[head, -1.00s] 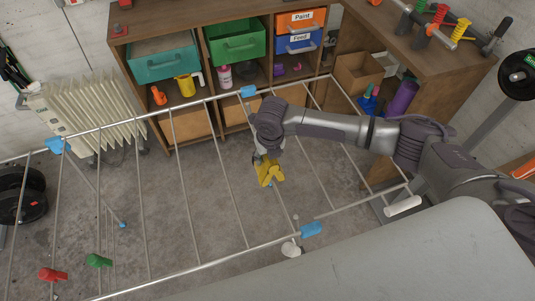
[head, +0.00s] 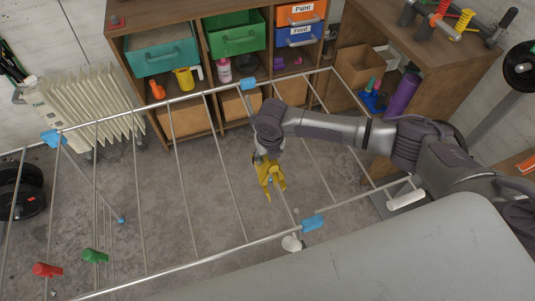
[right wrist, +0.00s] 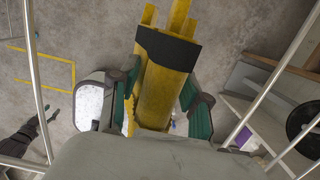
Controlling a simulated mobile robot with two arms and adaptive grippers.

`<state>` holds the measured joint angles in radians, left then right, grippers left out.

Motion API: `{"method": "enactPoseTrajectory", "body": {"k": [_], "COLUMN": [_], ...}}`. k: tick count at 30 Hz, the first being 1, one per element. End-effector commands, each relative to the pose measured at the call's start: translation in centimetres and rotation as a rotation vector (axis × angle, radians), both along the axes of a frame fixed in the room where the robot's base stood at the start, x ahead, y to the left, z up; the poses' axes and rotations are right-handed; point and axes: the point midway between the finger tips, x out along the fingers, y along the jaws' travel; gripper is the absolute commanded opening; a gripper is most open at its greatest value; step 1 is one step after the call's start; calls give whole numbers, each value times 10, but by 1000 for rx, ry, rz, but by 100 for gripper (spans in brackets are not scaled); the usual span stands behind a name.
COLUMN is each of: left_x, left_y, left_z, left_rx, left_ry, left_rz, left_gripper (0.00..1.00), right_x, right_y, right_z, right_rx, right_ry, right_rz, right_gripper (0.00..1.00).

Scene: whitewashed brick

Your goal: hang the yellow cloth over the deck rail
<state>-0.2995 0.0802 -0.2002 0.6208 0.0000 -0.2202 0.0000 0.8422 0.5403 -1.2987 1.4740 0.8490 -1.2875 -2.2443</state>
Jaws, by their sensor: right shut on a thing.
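The yellow cloth (head: 270,182) hangs from my right gripper (head: 263,157) over the middle of a metal drying rack. In the right wrist view the right gripper (right wrist: 163,85) is shut on the cloth (right wrist: 160,97), which runs between the green-padded fingers as a folded yellow strip with a black band. In the head view the cloth overlaps a thin rod of the rack; I cannot tell whether it touches it. The rack has a deck of parallel rods between two long rails (head: 180,270); I cannot tell which rod is the deck rail.
A wooden shelf with a teal drawer (head: 160,55) stands behind, and a white radiator (head: 90,105) at left. Concrete floor shows beneath.

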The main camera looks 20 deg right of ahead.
Motion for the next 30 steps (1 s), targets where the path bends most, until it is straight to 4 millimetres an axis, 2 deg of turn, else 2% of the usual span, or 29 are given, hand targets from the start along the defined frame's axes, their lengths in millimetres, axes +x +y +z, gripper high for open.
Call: {"method": "enactPoseTrajectory", "body": {"k": [9,10,15,25,30], "left_x": [0,0,0,-2,-2], "left_y": [0,0,0,1,0], "left_z": [-2,-2,-2,-2,-2], "left_rx": [0,0,0,1,0], "left_ry": [0,0,0,3,2], "left_rz": [1,1,1,1,1], "left_gripper": [40,40,40,40,40], "right_x": [0,0,0,0,-2], "right_y": [0,0,0,0,0], "right_z": [-2,-2,-2,0,20], "right_rx": [1,1,1,0,2], "right_ry": [-1,-1,0,-1,-3], "right_rz": [0,0,0,0,0], "right_gripper": [0,50,76,76,76]}}
